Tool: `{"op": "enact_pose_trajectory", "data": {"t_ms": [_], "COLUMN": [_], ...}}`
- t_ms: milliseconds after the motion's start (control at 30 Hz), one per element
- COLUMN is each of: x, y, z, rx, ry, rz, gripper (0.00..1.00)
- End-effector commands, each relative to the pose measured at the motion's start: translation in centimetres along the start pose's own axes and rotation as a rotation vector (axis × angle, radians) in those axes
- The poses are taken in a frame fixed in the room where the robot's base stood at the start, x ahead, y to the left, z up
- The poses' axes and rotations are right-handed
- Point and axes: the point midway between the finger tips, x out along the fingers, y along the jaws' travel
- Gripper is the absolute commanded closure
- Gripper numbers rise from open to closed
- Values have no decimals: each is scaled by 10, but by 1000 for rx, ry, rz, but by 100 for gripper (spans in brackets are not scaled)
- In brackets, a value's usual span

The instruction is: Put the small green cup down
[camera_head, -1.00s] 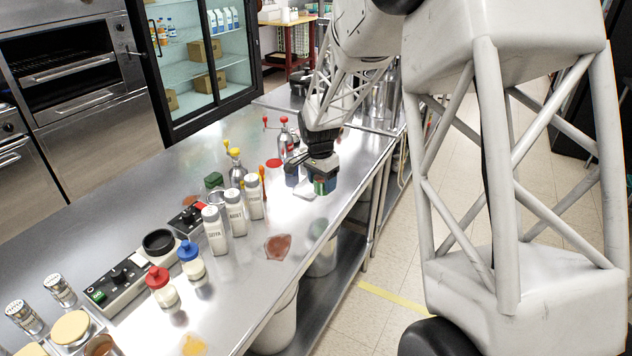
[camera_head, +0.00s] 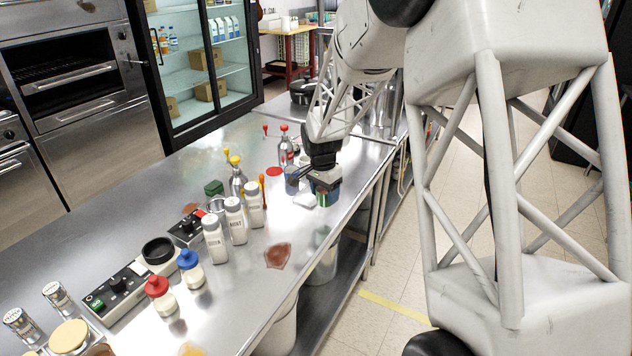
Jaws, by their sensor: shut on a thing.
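The small green cup (camera_head: 326,198) is under my gripper (camera_head: 324,184), near the right edge of the steel counter (camera_head: 315,240). My gripper is shut on it and covers its upper part. The cup looks upright, with its lower wall low over the counter. I cannot tell whether its base touches the surface. A dark blue cup (camera_head: 291,182) stands just left of my gripper.
A small white object (camera_head: 305,201) lies left of the green cup. White shakers (camera_head: 235,220), a red-topped bottle (camera_head: 285,148) and a brown-red patch (camera_head: 278,255) are nearby. The counter's right edge is close.

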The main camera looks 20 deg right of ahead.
Motion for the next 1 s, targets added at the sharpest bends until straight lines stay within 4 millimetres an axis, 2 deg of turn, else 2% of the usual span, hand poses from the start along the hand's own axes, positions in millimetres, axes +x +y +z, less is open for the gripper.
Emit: {"op": "enact_pose_trajectory", "data": {"t_ms": [1000], "x": [9], "y": [-103], "z": [-71], "rx": [0], "ry": [0], "rz": [0], "gripper": [72]}}
